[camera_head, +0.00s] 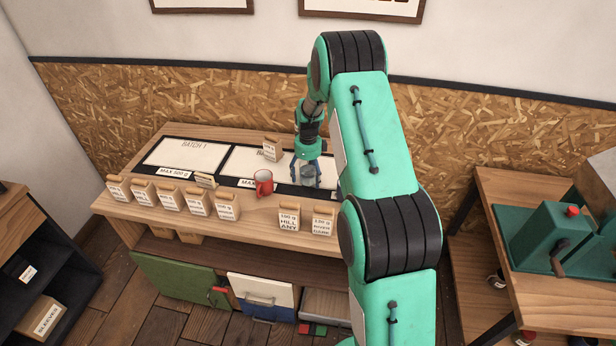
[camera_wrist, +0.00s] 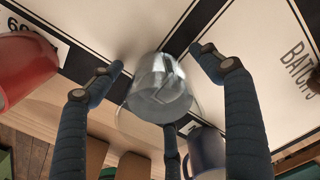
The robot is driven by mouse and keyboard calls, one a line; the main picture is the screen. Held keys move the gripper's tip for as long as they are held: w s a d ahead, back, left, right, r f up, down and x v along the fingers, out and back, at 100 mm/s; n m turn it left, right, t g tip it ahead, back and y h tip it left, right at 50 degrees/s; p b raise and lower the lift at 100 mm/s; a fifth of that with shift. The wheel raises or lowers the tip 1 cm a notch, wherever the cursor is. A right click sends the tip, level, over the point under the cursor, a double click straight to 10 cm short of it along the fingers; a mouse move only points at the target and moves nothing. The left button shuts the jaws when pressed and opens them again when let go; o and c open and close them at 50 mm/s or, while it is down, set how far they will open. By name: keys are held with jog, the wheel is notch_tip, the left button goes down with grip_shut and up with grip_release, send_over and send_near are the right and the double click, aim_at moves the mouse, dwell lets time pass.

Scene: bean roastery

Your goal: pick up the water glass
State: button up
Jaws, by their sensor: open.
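The water glass (camera_head: 307,177) is clear and grey-looking and stands on the counter, on the dark border near the white batch panels. In the wrist view the glass (camera_wrist: 158,95) is in the middle, among my dark blue fingers. My gripper (camera_head: 306,168) is above and around the glass, pointing down. In the wrist view my gripper (camera_wrist: 160,70) has one finger to the left of the glass, one to the right and one below it in the picture. The fingers are spread with gaps to the glass. I cannot tell how far down they reach.
A red mug (camera_head: 263,183) stands left of the glass; it also shows in the wrist view (camera_wrist: 22,72). A dark blue mug (camera_wrist: 207,152) is close to the glass. Several labelled bags (camera_head: 198,203) line the counter's front edge. One bag (camera_head: 271,149) stands behind.

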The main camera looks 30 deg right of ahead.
jog(key=c, duration=1.6)
jog(key=shift+c, duration=0.2)
jog(key=shift+r, duration=0.1)
jog(key=shift+r+p, duration=0.75)
jog(key=shift+r, duration=4.2)
